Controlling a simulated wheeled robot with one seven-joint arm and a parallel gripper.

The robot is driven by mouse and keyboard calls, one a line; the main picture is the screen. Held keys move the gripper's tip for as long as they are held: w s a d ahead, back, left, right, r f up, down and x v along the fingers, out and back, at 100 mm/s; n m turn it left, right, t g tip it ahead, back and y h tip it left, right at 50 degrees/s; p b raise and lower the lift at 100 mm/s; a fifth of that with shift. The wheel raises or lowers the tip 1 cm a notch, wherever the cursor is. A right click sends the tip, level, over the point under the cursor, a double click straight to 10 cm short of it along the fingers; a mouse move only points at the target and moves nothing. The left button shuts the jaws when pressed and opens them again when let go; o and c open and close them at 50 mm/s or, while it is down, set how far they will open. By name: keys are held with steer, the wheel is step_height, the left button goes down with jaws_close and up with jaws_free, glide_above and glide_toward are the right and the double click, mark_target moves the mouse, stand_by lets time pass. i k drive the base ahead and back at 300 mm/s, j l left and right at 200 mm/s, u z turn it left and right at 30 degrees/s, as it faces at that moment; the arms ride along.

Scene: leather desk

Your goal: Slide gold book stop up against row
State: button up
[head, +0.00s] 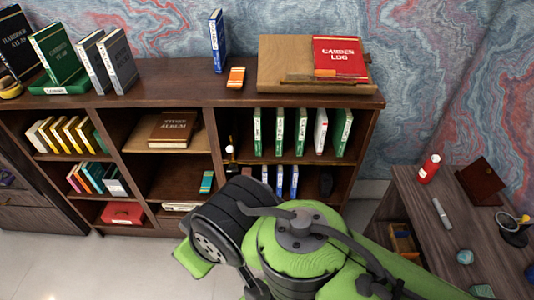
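A row of green and white books (302,132) stands upright in the upper right compartment of the bookcase. A small gold and dark thing (230,150) stands at the left end of that compartment, apart from the leftmost green book. It may be the gold book stop, but it is too small to tell. My green and black arm fills the bottom middle and hides part of the lower shelves. My gripper's fingers cannot be made out.
On the bookcase top (165,85) are a blue book (218,42), an orange box (236,77), a board with a red book (340,57), and several books at left. A side desk (420,205) with small items stands at right.

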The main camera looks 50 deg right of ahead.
mark_target(234, 135)
steer(key=z, duration=1.3)
steer(key=i+j+z, duration=0.35)
steer(key=z, duration=0.2)
steer(key=i, duration=0.1)
